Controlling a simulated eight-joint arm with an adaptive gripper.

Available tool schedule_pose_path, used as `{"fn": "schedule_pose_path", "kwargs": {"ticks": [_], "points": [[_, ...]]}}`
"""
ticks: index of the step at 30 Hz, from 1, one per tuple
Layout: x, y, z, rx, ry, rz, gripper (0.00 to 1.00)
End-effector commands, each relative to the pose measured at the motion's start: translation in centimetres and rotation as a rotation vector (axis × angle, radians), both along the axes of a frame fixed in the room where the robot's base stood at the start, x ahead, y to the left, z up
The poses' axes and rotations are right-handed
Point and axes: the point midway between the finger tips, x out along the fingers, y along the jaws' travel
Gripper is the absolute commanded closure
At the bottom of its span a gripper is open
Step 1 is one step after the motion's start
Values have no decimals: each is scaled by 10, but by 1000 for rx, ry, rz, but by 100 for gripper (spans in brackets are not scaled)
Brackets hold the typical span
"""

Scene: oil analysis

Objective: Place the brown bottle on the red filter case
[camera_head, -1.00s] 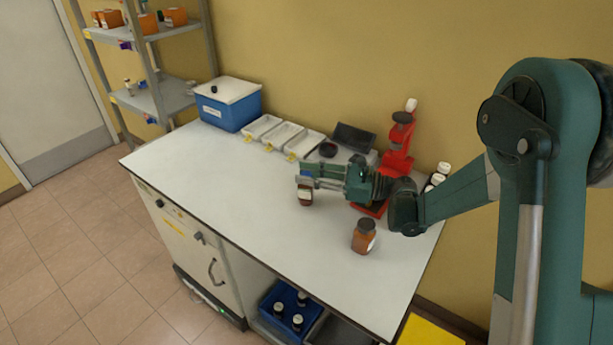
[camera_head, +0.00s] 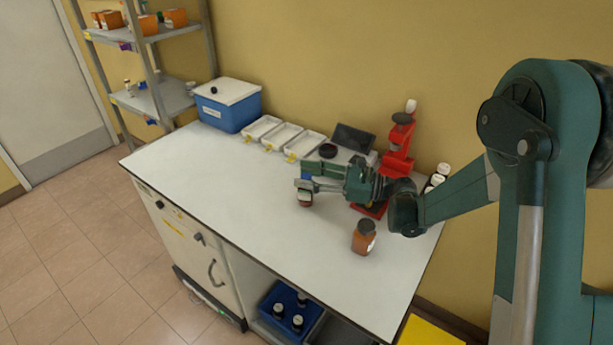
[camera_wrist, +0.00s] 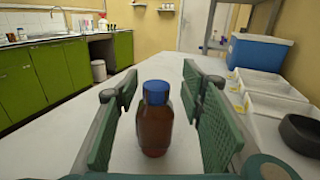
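A brown bottle with a blue cap (camera_wrist: 155,125) stands upright between my finger pads in the wrist view, with a gap on each side. Its lower body (camera_head: 305,199) shows below my gripper in the head view. My gripper (camera_head: 305,180) is open around it and does not appear to touch it. A second brown bottle with a dark cap (camera_head: 363,239) stands nearer the table's front right. A red upright device (camera_head: 398,158) stands behind my wrist, partly hidden by it.
White trays (camera_head: 283,136) and a blue box with a white lid (camera_head: 228,104) line the back of the white table (camera_head: 220,180). A round black dish (camera_head: 328,150) sits behind my gripper. White-capped bottles (camera_head: 438,178) stand at the right. The table's left half is clear.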

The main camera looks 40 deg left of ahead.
Motion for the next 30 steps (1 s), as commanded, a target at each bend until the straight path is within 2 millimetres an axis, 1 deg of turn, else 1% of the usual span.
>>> {"fn": "schedule_pose_path", "kwargs": {"ticks": [5,9,15,21,25,30], "points": [[7,-15,2,0,0,-3,60],[12,-30,3,0,0,-1,60],[11,-28,35,0,0,0,60],[11,-28,59,0,0,0,60],[11,-28,67,0,0,0,60],[11,-28,70,0,0,0,60]]}}
